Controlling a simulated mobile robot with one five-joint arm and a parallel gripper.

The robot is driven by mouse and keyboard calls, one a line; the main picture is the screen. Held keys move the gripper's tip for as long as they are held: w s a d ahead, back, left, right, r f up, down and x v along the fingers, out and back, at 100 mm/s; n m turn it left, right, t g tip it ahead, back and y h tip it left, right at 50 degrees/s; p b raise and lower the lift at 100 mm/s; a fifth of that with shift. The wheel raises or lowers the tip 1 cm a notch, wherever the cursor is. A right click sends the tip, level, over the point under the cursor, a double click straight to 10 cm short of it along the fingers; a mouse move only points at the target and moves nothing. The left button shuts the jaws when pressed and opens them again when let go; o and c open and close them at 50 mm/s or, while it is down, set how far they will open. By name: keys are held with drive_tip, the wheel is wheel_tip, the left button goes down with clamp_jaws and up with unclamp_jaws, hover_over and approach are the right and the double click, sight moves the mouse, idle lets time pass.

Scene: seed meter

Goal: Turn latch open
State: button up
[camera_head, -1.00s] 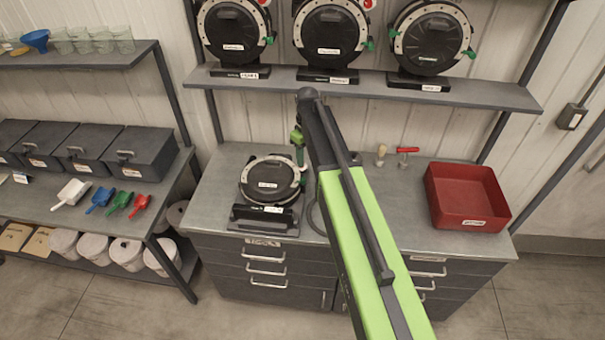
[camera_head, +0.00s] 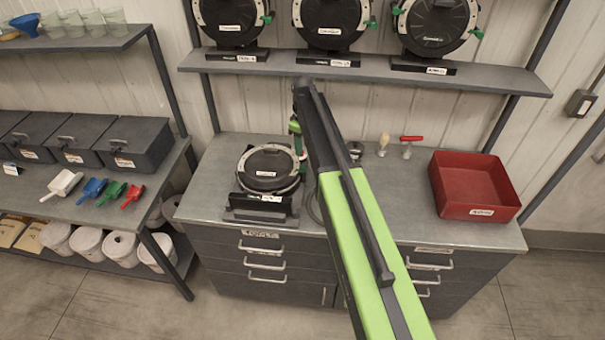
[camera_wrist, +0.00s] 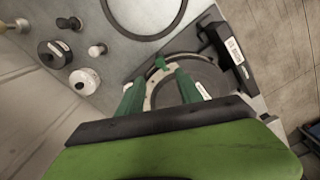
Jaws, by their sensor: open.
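A round black seed meter (camera_head: 268,166) with a pale rim lies in a dark stand on the bench, left of my arm. It also shows in the wrist view (camera_wrist: 195,80), partly behind the fingers. A small green latch (camera_wrist: 160,62) is at the meter's rim in the wrist view. My gripper (camera_wrist: 156,76) is open, with two green fingers reaching down on either side of the latch. I cannot tell whether the fingers touch it. In the head view my gripper (camera_head: 296,128) is just right of the meter, partly hidden by my arm, and the latch is not clear there.
A red bin (camera_head: 474,187) stands at the bench's right end. A red-handled tool (camera_head: 410,146) and small knobs lie behind. More meters (camera_head: 333,22) stand on the shelf above (camera_head: 465,75). Scoops (camera_head: 93,188) lie on the left rack. Bench between arm and bin is clear.

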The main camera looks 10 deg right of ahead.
sight(303, 167)
wheel_tip(303, 167, down, 10)
drive_tip(key=b, duration=0.8)
drive_tip(key=shift+r, duration=0.15)
clamp_jaws()
